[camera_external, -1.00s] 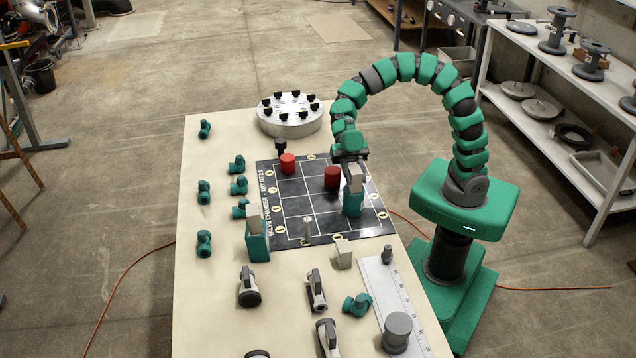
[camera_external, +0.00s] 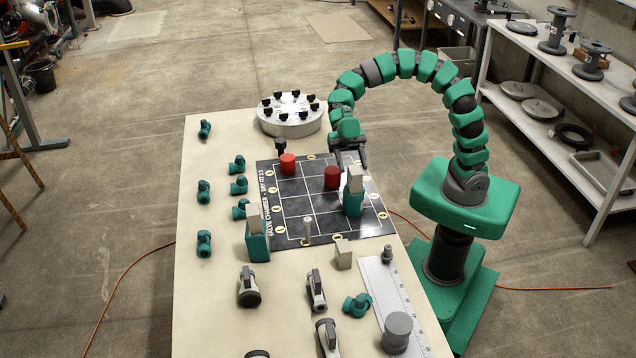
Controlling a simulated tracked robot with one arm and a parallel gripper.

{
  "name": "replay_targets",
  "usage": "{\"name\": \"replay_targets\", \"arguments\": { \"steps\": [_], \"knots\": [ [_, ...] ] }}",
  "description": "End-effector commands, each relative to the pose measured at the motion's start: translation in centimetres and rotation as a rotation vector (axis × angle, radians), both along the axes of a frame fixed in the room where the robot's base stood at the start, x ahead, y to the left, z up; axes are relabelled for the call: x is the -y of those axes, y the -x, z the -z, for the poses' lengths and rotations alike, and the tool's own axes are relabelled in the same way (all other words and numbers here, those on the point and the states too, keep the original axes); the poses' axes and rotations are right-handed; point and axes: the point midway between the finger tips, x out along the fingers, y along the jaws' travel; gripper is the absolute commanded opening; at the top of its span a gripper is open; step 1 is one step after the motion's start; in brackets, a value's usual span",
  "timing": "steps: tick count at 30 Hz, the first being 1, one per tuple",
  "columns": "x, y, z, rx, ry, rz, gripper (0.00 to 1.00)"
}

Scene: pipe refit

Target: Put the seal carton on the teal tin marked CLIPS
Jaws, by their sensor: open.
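A teal tin (camera_external: 353,204) stands on the right side of the black grid board, with a pale grey carton (camera_external: 355,182) resting upright on top. A second teal tin (camera_external: 257,247) stands at the board's left edge, also with a pale carton (camera_external: 254,220) on top. A third pale carton (camera_external: 344,256) sits on the table just below the board. I cannot read any marking on the tins or cartons, so I cannot tell which is which. My gripper (camera_external: 351,167) is open and empty, close above and behind the carton on the right tin.
A round flange (camera_external: 290,118) with black knobs stands behind. Several teal fittings and grey valves lie left and in front. A ruler plate (camera_external: 392,300) lies front right.

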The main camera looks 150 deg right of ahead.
Motion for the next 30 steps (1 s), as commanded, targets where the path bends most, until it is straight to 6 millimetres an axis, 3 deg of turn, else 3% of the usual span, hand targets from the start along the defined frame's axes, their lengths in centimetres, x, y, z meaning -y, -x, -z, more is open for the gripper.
{"name": "replay_targets", "arguments": {
  "steps": [9,15,26,30],
  "knots": [
    [4.0,3.8,-2.4,0.001,0.004,0.005,0.53],
    [4.8,4.8,-2.9,0.000,0.000,0.000,0.53],
    [4.9,4.8,-3.1,-0.008,0.003,0.000,0.53],
    [3.2,2.5,-4.4,-0.093,0.040,0.022,0.53]
  ]
}}
